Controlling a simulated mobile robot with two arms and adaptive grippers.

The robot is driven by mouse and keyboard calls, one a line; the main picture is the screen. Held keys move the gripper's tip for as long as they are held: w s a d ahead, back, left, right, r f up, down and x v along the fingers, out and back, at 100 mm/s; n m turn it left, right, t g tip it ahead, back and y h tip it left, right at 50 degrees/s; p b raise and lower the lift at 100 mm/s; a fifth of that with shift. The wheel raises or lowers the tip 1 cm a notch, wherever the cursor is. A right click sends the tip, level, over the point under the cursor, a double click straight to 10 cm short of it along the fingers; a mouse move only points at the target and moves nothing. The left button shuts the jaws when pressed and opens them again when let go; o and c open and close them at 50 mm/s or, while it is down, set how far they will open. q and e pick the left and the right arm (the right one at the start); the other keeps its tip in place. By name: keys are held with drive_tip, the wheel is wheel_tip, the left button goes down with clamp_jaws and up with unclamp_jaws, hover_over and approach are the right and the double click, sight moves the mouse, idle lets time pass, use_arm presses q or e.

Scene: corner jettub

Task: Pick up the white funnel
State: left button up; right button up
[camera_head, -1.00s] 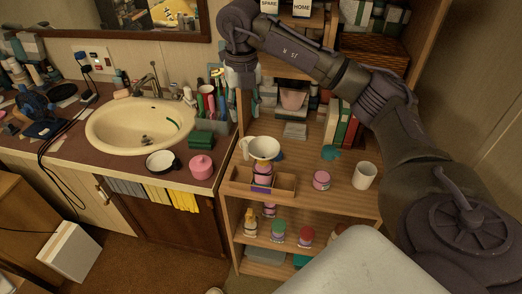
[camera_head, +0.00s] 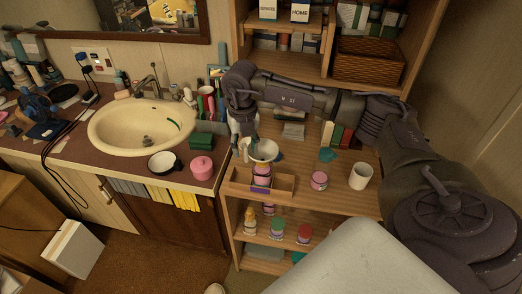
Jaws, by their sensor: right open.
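The white funnel (camera_head: 265,151) sits with its wide mouth up on top of a pink jar (camera_head: 262,170) in a small wooden tray (camera_head: 285,184) on the shelf. My right gripper (camera_head: 247,148) points down at the left side of the funnel, with its fingers close to the rim. The gripper is open. One finger partly covers the funnel's left side, and I cannot tell whether it touches. My left gripper is out of view.
A pink jar (camera_head: 319,180) and a white cup (camera_head: 361,176) stand right of the tray. Books (camera_head: 341,134) stand behind. A counter with a sink (camera_head: 142,127), a pink pot (camera_head: 202,167) and a dark-handled white pan (camera_head: 162,162) lies to the left.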

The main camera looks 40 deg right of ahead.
drive_tip(key=shift+c, duration=0.4)
clamp_jaws()
drive_tip(key=shift+r, duration=0.45)
drive_tip(key=r, duration=0.1)
drive_tip(key=r+b, duration=0.2)
drive_tip(key=shift+s+d+r, duration=0.2)
drive_tip(key=shift+s+d, duration=0.1)
drive_tip(key=s+d+r+b, duration=0.3)
drive_tip(key=s+d+r, duration=0.2)
drive_tip(key=s, duration=0.4)
drive_tip(key=shift+s+r, duration=0.3)
drive_tip(key=shift+r, duration=0.6)
